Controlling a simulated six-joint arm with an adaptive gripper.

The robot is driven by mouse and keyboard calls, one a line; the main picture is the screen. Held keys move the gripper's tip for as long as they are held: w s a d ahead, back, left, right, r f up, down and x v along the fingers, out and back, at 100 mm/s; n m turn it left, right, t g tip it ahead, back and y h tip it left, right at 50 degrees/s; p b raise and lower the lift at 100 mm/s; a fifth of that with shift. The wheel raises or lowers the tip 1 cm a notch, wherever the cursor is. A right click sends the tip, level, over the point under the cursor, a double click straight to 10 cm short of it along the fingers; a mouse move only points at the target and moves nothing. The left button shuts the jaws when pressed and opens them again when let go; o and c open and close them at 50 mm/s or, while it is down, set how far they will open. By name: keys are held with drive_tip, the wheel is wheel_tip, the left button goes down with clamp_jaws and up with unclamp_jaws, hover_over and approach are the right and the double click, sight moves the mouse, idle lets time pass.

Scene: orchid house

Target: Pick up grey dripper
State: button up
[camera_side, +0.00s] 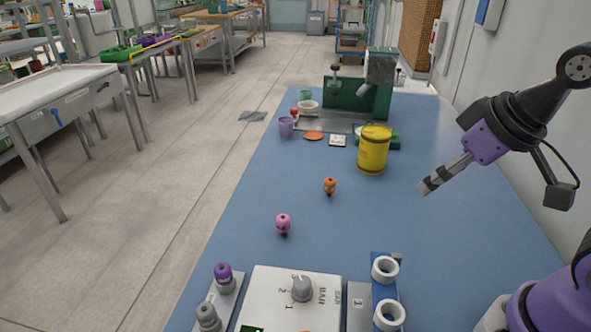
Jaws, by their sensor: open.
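A grey dripper (207,317) stands in a pale holder strip (228,298) at the bottom left of the table, partly cut by the picture's lower edge. A purple dripper (223,274) stands behind it in the same strip. A pink dripper (283,224) and an orange dripper (330,186) stand loose on the blue table (400,222). My gripper (425,187) is open and empty at the right, above the table. It points down and left, well apart from the grey dripper.
A white box (275,285) with a grey knob (302,290) sits right of the strip. Beside it is a blue stand with white rings (386,268). A yellow pot (374,150) and a green machine (355,98) stand farther back. Mid-table is mostly clear.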

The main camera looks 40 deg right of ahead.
drive_tip(key=w+a+n+y, duration=0.1)
drive_tip(key=w+a+n, duration=0.2)
drive_tip(key=w+a, duration=0.15)
drive_tip(key=n+g+y, duration=0.3)
drive_tip(key=n+y, duration=0.1)
drive_tip(key=n, duration=0.6)
approach(209, 309)
drive_tip(key=shift+n+y, duration=0.3)
drive_tip(key=x, duration=1)
drive_tip(key=shift+d, duration=0.3)
drive_tip(key=shift+c, duration=0.4)
drive_tip(key=c, duration=0.9)
